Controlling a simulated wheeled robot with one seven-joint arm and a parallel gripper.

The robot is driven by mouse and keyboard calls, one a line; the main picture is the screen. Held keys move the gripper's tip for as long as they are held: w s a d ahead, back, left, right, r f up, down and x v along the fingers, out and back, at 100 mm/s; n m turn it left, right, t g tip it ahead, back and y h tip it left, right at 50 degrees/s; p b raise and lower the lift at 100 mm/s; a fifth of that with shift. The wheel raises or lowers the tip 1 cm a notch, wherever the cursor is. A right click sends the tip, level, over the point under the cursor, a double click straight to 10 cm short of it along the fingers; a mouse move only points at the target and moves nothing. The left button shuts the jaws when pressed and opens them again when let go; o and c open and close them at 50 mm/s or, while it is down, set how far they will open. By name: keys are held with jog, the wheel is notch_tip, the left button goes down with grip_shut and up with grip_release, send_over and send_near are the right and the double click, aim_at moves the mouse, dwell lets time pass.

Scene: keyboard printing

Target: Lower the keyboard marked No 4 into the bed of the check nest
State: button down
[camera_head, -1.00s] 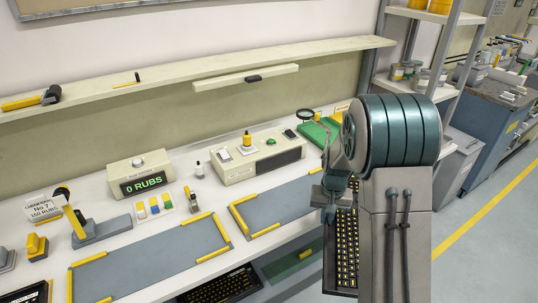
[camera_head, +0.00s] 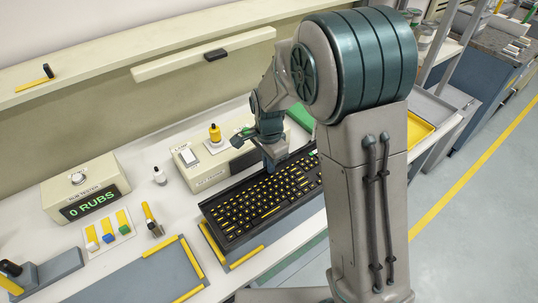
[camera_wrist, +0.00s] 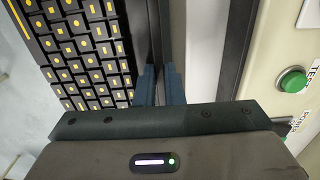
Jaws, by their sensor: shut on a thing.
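A black keyboard with yellow-marked keys (camera_head: 262,205) lies over the right-hand grey bed with yellow corner guides, the likely check nest (camera_head: 213,243). The keyboard hides most of that bed. My gripper (camera_head: 274,160) is shut on the keyboard's far long edge. In the wrist view, the blue-grey fingers (camera_wrist: 160,82) are at the edge of the keyboard (camera_wrist: 85,45). The keyboard looks roughly level and turned close to the bed's direction. I cannot tell whether it touches the bed. No number mark is readable on it.
Behind the keyboard stands a beige test box (camera_head: 205,172); its green button (camera_wrist: 292,80) shows in the wrist view. A second grey bed (camera_head: 140,275) lies to the left. A rub tester (camera_head: 85,192), bottles and a brush stand nearby. A shelf (camera_head: 130,85) runs above.

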jog(key=shift+s+a+f+b, duration=0.15)
jog(key=shift+f+b, duration=0.2)
jog(key=shift+f, duration=0.25)
jog(key=shift+f+b, duration=1.9)
jog(key=shift+f, duration=0.8)
jog(key=shift+f+b, duration=0.7)
jog(key=shift+f, duration=0.2)
jog(key=c, duration=1.5)
grip_release()
jog(key=shift+o, duration=0.2)
jog(key=shift+r+p, duration=2.5)
jog(key=shift+r, duration=1.05)
